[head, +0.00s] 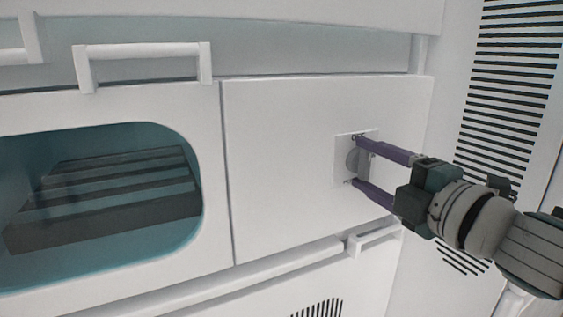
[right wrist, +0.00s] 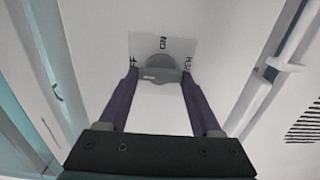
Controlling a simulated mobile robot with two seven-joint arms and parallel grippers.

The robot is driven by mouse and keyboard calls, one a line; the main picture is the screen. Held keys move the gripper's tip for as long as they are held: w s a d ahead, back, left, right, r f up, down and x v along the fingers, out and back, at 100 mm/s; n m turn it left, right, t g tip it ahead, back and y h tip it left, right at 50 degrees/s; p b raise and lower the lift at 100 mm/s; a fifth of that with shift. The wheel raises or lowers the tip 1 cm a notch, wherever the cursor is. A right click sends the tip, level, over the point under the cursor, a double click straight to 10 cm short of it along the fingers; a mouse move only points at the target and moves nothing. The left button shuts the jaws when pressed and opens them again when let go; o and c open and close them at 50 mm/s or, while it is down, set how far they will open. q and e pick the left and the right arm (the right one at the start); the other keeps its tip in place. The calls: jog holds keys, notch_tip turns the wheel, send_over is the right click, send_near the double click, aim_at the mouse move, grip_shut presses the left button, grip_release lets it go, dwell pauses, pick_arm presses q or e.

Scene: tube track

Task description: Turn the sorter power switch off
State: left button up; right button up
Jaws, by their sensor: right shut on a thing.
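The power switch is a round grey knob (head: 356,161) on a small light plate (head: 342,148) in a white front panel. In the right wrist view the knob (right wrist: 160,75) has a bar across it, lying level in that picture. The plate there (right wrist: 148,46) bears dark lettering above, left and right of the knob, hard to read. My right gripper (head: 357,162) reaches in from the right, with one purple finger at the knob's top and one at its bottom. It is shut on the knob's bar. My left gripper is not in view.
Left of the switch panel is a white door with a handle (head: 145,84) and a teal window (head: 170,227) showing dark racks (head: 100,195). A lower handle (head: 374,240) juts out below the switch. Dark vent slots (head: 515,85) line the right wall.

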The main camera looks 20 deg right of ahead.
dwell(0.3)
jog(key=o, duration=1.4)
jog(key=s, duration=1)
jog(key=shift+d, duration=0.4)
